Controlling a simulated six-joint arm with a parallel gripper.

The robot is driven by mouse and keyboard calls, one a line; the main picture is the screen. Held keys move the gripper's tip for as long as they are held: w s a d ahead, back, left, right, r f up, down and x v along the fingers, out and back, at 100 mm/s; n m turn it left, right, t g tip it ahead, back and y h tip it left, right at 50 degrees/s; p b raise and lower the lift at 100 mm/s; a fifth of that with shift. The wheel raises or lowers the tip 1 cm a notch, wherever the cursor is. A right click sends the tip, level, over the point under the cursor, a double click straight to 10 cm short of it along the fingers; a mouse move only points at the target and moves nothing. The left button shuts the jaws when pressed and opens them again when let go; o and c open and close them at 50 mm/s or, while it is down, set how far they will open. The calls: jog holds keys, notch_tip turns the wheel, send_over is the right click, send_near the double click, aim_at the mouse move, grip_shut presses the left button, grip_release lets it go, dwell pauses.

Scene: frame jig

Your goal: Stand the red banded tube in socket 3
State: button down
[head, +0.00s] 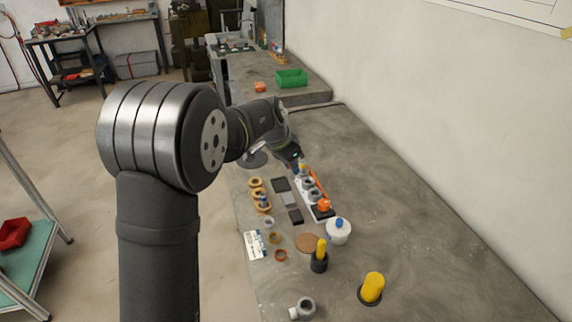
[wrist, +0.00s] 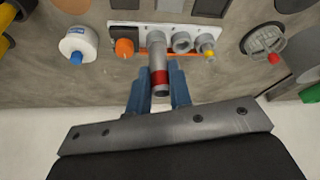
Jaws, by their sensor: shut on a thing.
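The red banded tube (wrist: 160,78) is grey with a red band near its open near end. My gripper (wrist: 160,92) is shut on it, with a blue finger on each side of the tube. The tube's far end overlaps the white socket strip (wrist: 145,29) in the wrist view; I cannot tell whether it is inside a socket. Grey ring sockets (wrist: 181,42) show right of the tube, the outermost with a yellow-tipped piece (wrist: 208,54). An orange piece (wrist: 124,47) is at the strip's left. In the head view my gripper (head: 298,165) is at the strip's far end; the tube is not clear there.
A white pot with a blue knob (head: 338,230) stands near the strip. A black cup with a yellow piece (head: 319,259), a yellow cylinder (head: 371,288) and a grey fitting (head: 302,308) stand nearer. A green bin (head: 291,78) is far back. The bench's right side is clear.

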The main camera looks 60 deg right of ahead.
jog(key=shift+s+d+f+n+t+h, duration=0.15)
jog(key=shift+s+d+f+n+t, duration=0.15)
jog(key=shift+s+d+f+n, duration=0.8)
jog(key=shift+s+d+f+n+t+h, duration=0.1)
jog(key=shift+s+d+f+n+t, duration=0.35)
jog(key=shift+d+f, duration=1.2)
jog(key=shift+s+d+f+n+t+h, duration=0.15)
jog(key=shift+s+d+f+n, duration=0.85)
jog(key=shift+f, duration=0.8)
jog(key=shift+s+a+f, duration=0.1)
jog(key=shift+a+f, duration=0.05)
jog(key=shift+f, duration=1.4)
jog(key=c, duration=1.1)
grip_release()
jog(key=shift+o, duration=0.2)
jog(key=shift+r, duration=0.1)
jog(key=shift+r, duration=0.65)
